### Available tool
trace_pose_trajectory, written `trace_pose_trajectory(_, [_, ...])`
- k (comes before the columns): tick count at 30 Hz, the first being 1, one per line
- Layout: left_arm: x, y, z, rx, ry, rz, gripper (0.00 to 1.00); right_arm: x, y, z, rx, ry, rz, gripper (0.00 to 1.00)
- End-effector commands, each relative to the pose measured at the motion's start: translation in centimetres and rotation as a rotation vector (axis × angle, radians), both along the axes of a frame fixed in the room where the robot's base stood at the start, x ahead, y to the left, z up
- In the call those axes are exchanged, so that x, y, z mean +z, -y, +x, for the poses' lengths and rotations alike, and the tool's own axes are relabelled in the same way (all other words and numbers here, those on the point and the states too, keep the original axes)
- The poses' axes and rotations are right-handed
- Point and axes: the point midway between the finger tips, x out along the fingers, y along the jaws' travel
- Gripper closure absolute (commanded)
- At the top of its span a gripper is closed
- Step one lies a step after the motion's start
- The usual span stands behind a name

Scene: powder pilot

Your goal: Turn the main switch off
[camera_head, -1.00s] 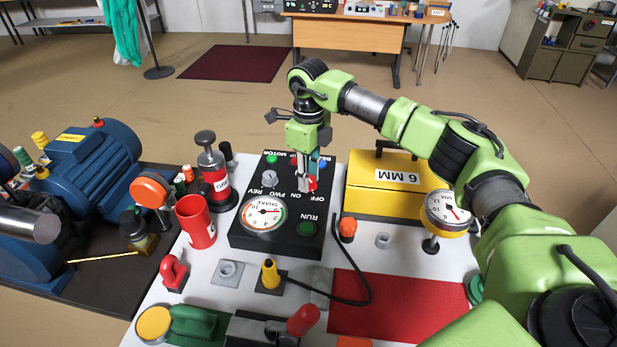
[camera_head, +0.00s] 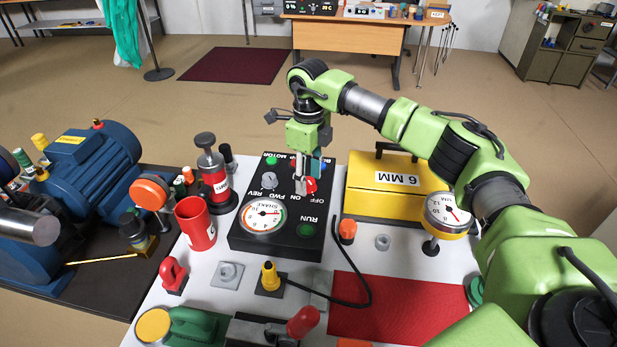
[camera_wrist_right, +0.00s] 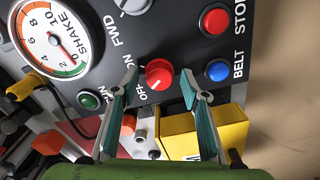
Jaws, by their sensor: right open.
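The main switch is a red round knob (camera_head: 311,185) on the black control panel (camera_head: 248,240), by the ON and OFF labels. In the right wrist view the knob (camera_wrist_right: 158,73) has a small white mark that appears to point to the lower left, on the OFF side. My right gripper (camera_head: 308,180) is right above the panel, pointing down. Its fingers (camera_wrist_right: 158,84) are apart, one on each side of the knob, with gaps visible in the wrist view. In the head view the fingers partly hide the knob. My left gripper is not in view.
The panel also carries a shake gauge (camera_head: 263,217), a grey FWD/REV knob (camera_head: 269,180), a green RUN button (camera_head: 306,230), a red stop button (camera_wrist_right: 215,21) and a blue belt button (camera_wrist_right: 218,70). A yellow box (camera_head: 385,200) stands close on the right.

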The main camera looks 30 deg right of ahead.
Motion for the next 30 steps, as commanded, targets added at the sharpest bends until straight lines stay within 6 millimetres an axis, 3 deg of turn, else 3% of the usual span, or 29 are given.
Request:
trace_pose_trajectory(15, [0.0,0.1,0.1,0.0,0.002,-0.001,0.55,9.8,0.0,0.1,0.0,0.005,0.002,0.59])
trace_pose_trajectory(21, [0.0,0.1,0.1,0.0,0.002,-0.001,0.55,11.5,0.0,0.0,0.0,0.003,0.001,0.59])
trace_pose_trajectory(30, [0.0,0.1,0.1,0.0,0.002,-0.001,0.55,11.7,0.0,0.0,0.0,0.002,0.001,0.59])
